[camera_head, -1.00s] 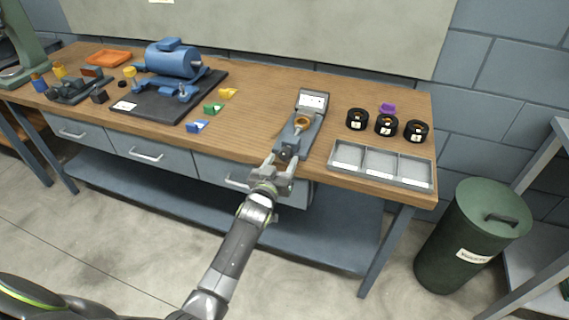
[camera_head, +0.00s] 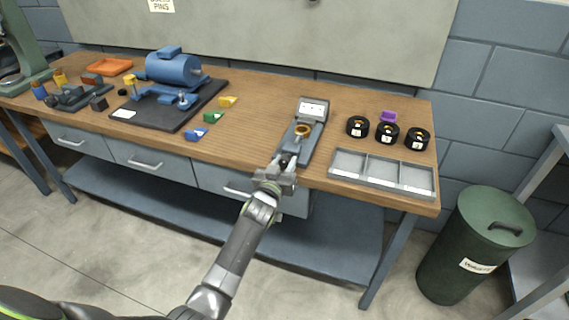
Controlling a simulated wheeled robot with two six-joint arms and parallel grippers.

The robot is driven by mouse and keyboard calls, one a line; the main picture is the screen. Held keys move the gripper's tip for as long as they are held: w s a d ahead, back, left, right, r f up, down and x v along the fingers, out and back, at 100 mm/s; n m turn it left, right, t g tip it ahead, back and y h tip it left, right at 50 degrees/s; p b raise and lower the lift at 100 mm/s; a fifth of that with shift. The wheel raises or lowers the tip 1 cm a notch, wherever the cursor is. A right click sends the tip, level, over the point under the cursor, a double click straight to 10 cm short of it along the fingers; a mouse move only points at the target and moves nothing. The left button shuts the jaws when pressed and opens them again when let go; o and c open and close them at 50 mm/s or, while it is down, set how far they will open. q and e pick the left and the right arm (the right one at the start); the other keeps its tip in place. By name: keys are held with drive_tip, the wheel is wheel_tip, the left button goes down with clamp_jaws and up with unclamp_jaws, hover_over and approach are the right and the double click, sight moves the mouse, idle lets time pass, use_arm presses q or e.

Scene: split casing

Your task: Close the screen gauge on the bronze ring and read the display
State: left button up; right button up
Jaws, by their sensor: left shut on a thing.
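The screen gauge (camera_head: 312,111) stands on the workbench right of centre, a grey-blue device with a small white display at its back end. The display's reading is too small to make out. The bronze ring (camera_head: 303,130) sits on the gauge, in front of the display. My left gripper (camera_head: 286,162) is at the gauge's front end, near the bench edge, shut on the gauge's front part, which the fingers largely hide. Whether the gauge's jaws touch the ring cannot be told. My right gripper is not in view.
Several black ring holders with numbered labels (camera_head: 387,133) and a purple piece (camera_head: 388,116) stand to the right. A grey three-part tray (camera_head: 383,186) lies at the front right edge. A blue motor (camera_head: 172,68) on a dark mat and small coloured blocks (camera_head: 214,117) are left.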

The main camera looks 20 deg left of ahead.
use_arm(q)
drive_tip(key=shift+m, duration=0.4)
drive_tip(key=m, duration=0.2)
drive_tip(key=shift+m+p, duration=0.3)
drive_tip(key=shift+m, duration=0.1)
drive_tip(key=m, duration=0.3)
drive_tip(key=shift+m, duration=0.3)
drive_tip(key=m+p, duration=0.1)
drive_tip(key=m, duration=1)
drive_tip(key=shift+m+p, duration=0.3)
drive_tip(key=shift+m, duration=0.1)
drive_tip(key=shift+f+m, duration=0.1)
drive_tip(key=shift+m, duration=1.9)
